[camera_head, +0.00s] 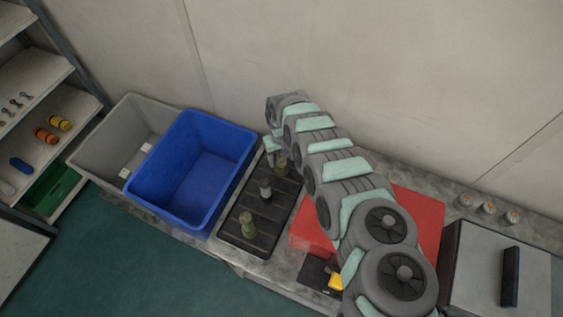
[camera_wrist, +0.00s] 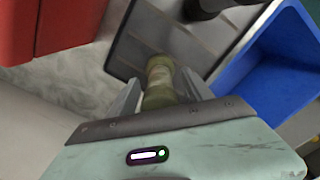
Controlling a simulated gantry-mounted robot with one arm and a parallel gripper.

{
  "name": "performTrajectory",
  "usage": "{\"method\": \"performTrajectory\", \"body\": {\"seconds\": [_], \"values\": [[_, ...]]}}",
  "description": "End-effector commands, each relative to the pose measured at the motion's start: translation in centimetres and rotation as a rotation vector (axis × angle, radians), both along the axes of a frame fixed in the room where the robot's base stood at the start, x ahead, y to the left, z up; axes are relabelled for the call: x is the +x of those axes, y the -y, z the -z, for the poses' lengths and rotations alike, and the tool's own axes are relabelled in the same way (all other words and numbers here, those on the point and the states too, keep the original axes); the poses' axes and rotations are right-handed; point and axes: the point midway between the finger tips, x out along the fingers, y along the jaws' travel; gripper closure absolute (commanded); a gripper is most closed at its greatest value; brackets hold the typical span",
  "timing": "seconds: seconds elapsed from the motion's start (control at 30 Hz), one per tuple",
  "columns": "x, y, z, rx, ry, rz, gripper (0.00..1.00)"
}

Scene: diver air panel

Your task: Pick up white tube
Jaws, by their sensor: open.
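A black slatted tray (camera_head: 232,235) holds three upright tubes. A grey-white tube (camera_head: 265,188) stands in the middle, an olive tube (camera_head: 247,225) at the front, and another olive tube (camera_head: 281,166) at the back. None looks plainly white; a pale capsule-like item (camera_head: 7,187) lies on the shelf at far left. My gripper (camera_head: 272,148) is over the back of the tray, beside the back olive tube. In the wrist view, the open fingers (camera_wrist: 160,92) are on either side of an olive tube (camera_wrist: 160,75). I cannot tell whether they touch it.
A blue bin (camera_head: 205,165) stands left of the tray, with a grey bin (camera_head: 100,130) beyond holding small white pieces. A red box (camera_head: 420,215) is right of the tray, partly behind my arm. The wall is close behind. Several small cans (camera_head: 487,208) stand far right.

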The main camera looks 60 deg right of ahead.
Motion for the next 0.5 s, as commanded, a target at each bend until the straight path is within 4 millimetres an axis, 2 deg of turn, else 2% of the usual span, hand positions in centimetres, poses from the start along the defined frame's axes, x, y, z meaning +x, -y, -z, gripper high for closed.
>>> {"method": "performTrajectory", "body": {"seconds": [0.23,0.5], "values": [[0.03,0.08,-0.03,-0.002,0.001,0.000,0.42],[0.04,0.09,-0.05,-0.002,0.001,0.000,0.64]]}}
